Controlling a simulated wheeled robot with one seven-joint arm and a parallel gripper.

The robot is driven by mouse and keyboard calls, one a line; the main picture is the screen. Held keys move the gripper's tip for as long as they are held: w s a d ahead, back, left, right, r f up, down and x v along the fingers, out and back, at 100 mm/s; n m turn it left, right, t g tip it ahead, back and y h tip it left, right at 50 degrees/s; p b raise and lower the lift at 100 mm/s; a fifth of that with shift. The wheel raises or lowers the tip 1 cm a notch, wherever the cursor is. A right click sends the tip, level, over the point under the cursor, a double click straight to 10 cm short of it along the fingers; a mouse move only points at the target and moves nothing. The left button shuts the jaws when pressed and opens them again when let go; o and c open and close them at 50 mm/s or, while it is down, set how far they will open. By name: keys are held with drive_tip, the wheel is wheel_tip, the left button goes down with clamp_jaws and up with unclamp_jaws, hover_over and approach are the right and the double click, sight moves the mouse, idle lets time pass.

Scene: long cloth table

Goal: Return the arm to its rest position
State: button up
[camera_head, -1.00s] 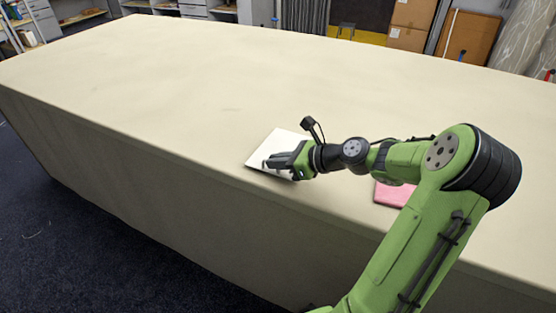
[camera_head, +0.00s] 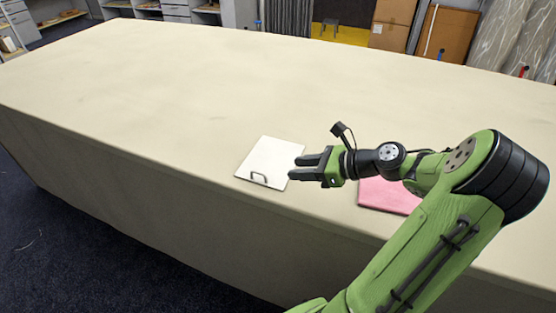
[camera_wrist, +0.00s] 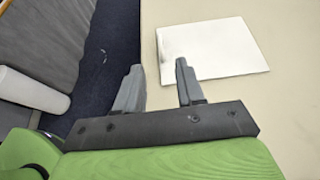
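My green arm reaches in from the lower right of the head view.
The long cream cloth table (camera_head: 180,90) is mostly clear. A pink flat item (camera_head: 388,196) lies on it, partly hidden behind my arm. Cardboard boxes (camera_head: 392,24) and shelves stand beyond the far side.

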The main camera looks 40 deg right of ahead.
drive_tip(key=p+v, duration=0.1)
drive_tip(key=v, duration=0.3)
drive_tip(key=shift+s+d+r, duration=0.1)
drive_tip(key=shift+s+d, duration=0.1)
drive_tip(key=shift+s, duration=0.1)
drive_tip(key=shift+w+a, duration=0.1)
drive_tip(key=w+a+r+n+g+h+p, duration=0.1)
drive_tip(key=a+r+n+g+h+p, duration=0.2)
drive_tip(key=a+n+g, duration=0.75)
drive_tip(key=s+a+r+n+t+h+p, duration=0.1)
drive_tip(key=s+a+r+n, duration=0.3)
drive_tip(key=n, duration=0.5)
drive_tip(key=s+a+r+n+t+h+p, duration=0.2)
drive_tip(key=s+a+r+n+t, duration=0.2)
drive_tip(key=s+a+n, duration=0.4)
drive_tip(key=shift+a+r+n, duration=0.3)
drive_tip(key=shift+r+n, duration=0.2)
drive_tip(key=shift+n, duration=0.55)
